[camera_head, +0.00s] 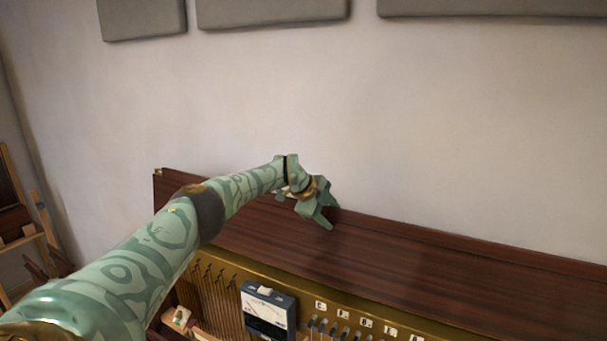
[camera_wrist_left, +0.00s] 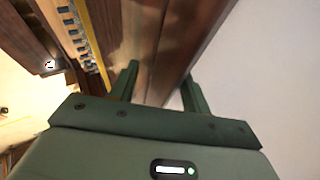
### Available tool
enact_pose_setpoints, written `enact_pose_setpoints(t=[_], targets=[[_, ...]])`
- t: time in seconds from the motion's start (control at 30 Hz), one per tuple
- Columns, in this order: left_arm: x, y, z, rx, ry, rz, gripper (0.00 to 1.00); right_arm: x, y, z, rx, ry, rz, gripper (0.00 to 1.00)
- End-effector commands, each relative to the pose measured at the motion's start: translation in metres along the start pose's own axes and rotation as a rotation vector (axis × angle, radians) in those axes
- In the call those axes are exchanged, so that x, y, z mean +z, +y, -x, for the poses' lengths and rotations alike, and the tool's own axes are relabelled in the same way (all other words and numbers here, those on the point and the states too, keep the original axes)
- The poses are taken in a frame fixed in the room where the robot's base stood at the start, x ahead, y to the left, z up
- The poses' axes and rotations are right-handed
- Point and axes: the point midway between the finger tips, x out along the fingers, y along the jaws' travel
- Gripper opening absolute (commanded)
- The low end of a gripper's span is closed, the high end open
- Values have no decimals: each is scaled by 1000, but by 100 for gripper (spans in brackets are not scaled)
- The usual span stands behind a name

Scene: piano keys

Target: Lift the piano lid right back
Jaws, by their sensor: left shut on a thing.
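The piano lid (camera_head: 420,260) is a long dark red-brown wooden panel running across the head view behind the open piano works, with its far edge along the pale wall. My left gripper (camera_head: 320,209) is at that far edge, left of the middle of the panel, shut on the lid. In the left wrist view, the two green fingers of my left gripper (camera_wrist_left: 160,90) stand on either side of the lid's wooden edge (camera_wrist_left: 158,60). I cannot tell whether the lid touches the wall. My right gripper is in neither view.
Below the lid, the piano's brass-coloured frame and strings (camera_head: 212,300) lie open. A dark blue meter (camera_head: 268,311) stands there, beside a row of tuning pins with letter labels. The wall (camera_head: 430,130) is close behind. Wooden frames (camera_head: 30,235) stand at the far left.

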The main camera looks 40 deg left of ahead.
Motion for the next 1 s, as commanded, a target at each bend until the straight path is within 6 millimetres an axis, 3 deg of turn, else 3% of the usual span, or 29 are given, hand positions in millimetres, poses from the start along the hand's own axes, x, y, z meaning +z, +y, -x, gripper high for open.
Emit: enact_pose_setpoints(t=[0.3,0.5,0.7,1.0], targets=[[3,-2,81,-23,-2,2,38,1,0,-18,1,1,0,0],[1,-2,121,-24,0,1,38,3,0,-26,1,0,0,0],[0,-2,137,-22,0,1,38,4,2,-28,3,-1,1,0],[-1,-3,138,-22,1,0,38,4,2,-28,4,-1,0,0]])
